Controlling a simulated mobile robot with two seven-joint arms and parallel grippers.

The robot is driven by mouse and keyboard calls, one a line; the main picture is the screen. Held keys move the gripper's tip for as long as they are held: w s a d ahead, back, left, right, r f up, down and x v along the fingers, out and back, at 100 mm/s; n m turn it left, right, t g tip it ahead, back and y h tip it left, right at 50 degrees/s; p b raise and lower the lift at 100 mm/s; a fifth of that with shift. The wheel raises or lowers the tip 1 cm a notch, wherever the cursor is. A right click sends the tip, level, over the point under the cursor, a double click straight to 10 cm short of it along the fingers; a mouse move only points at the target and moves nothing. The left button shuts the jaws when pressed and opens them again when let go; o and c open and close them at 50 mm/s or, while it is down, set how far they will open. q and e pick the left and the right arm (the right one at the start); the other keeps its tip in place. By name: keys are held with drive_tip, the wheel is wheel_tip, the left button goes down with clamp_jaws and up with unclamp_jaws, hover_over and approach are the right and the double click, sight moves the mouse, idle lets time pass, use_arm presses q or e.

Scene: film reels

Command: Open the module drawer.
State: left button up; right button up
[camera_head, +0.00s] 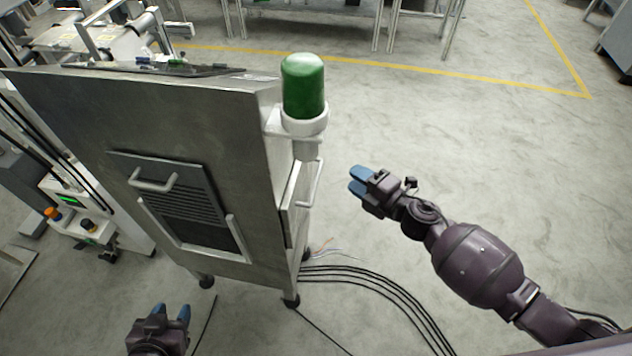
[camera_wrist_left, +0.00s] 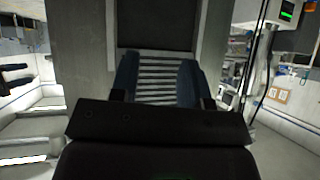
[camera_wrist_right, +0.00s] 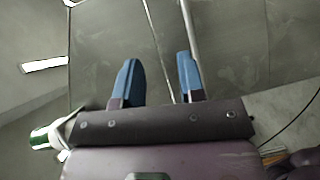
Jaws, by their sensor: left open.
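The module drawer (camera_head: 184,202) is a dark ribbed panel with a U-shaped handle (camera_head: 153,184), set in the front of a grey metal cabinet (camera_head: 85,125). The drawer looks closed against the cabinet face. My left gripper (camera_head: 172,311) is low in front of the cabinet, apart from the handle. In the left wrist view its two blue fingers are spread and empty, with the ribbed panel (camera_wrist_left: 157,76) beyond them. My right gripper (camera_head: 359,180) is right of the cabinet, clear of its side handle (camera_head: 316,184). Its fingers are apart and empty in the right wrist view (camera_wrist_right: 158,75).
A green lamp (camera_head: 303,88) stands on a bracket at the cabinet's upper right corner. Black cables (camera_head: 372,279) run over the floor at right. A control box (camera_head: 75,203) is at the left. The floor right of the cabinet is mostly open.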

sight(316, 182)
wheel_tip(316, 182, down, 4)
drive_tip(key=s+n+g+y, duration=0.1)
drive_tip(key=s+n+g, duration=0.1)
drive_tip(key=n, duration=0.1)
drive_tip(key=shift+n+g, duration=0.3)
drive_tip(key=shift+n, duration=0.2)
drive_tip(key=x, duration=0.3)
drive_tip(key=b+x, duration=0.1)
drive_tip(key=x, duration=0.3)
drive_tip(key=s+a+x, duration=0.1)
drive_tip(key=x, duration=0.3)
drive_tip(key=shift+r+b, duration=0.35)
use_arm(q)
drive_tip(key=shift+f, duration=0.75)
use_arm(e)
drive_tip(key=shift+a, duration=0.1)
drive_tip(key=shift+c, duration=0.3)
clamp_jaws()
use_arm(q)
drive_tip(key=shift+f, duration=0.15)
drive_tip(key=shift+d, duration=0.1)
